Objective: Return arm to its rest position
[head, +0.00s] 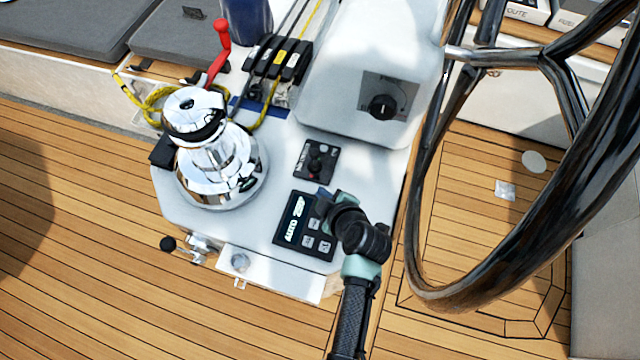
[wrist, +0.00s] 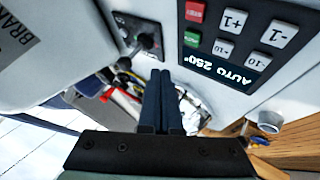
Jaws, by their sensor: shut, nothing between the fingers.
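My gripper (wrist: 160,100) is shut and empty in the wrist view, its two dark fingers pressed together. In the head view my arm reaches up from the bottom, and its end hangs over the white console (head: 225,245), by the upper right of the autopilot panel (head: 290,228). My wrist hides part of that panel. The wrist view shows the panel's display (wrist: 222,72) reading AUTO 250°, with red, green and grey buttons. A small black joystick panel (head: 317,160) lies just above it in the head view and left of the fingers in the wrist view (wrist: 140,38). I cannot tell whether the fingertips touch anything.
A chrome winch (head: 215,160) stands on the console's left. A red lever (head: 219,55) and rope clutches (head: 283,62) are behind it. A raised housing with a black knob (head: 382,106) is at the back. The dark steering wheel (head: 425,200) curves close on the right. Teak deck (head: 80,250) lies open at left.

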